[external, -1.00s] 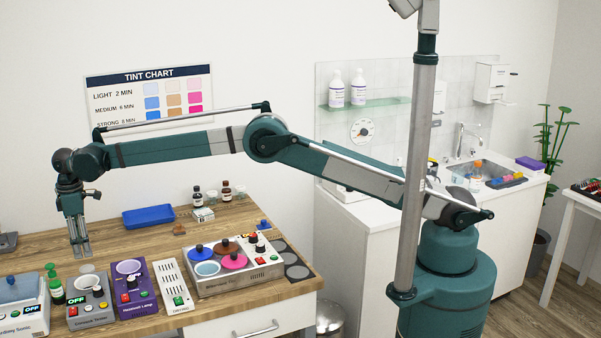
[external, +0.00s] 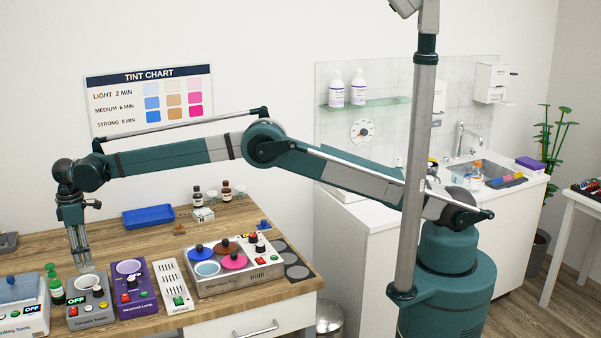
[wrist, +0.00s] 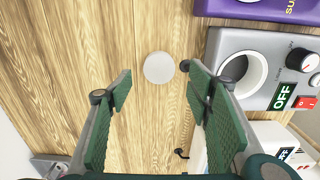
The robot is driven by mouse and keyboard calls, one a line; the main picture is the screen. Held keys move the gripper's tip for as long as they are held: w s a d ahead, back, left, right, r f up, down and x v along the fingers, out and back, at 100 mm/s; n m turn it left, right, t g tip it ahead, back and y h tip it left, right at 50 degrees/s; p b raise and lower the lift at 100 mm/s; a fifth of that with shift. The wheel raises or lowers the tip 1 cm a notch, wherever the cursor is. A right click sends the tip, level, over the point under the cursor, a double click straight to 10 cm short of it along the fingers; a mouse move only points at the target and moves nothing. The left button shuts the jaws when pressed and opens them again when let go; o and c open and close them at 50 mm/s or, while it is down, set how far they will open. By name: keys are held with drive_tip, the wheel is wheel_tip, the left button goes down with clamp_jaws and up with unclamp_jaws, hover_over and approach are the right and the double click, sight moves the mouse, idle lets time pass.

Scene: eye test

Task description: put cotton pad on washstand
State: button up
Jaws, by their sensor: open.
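The cotton pad, a small white disc, lies flat on the wooden bench in the wrist view (wrist: 158,67). My gripper (external: 80,266) points down over the left part of the bench, and hides most or all of the pad in the external view. In the wrist view my gripper (wrist: 157,82) is open and empty, its green-padded fingers on either side of the pad's line, with the pad just beyond the tips. The washstand (external: 515,215) is the white cabinet with a sink and tap at the right, far from my gripper.
A grey device with a round well (external: 88,302) stands close to my gripper. Beside it are a green pump bottle (external: 55,284) and a purple lamp unit (external: 133,290). A blue tray (external: 148,216) lies farther back.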

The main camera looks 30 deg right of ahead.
sight(85, 273)
drive_tip(key=shift+w+f, duration=0.1)
drive_tip(key=shift+f, duration=2.5)
drive_tip(key=shift+c, duration=0.2)
drive_tip(key=c, duration=0.7)
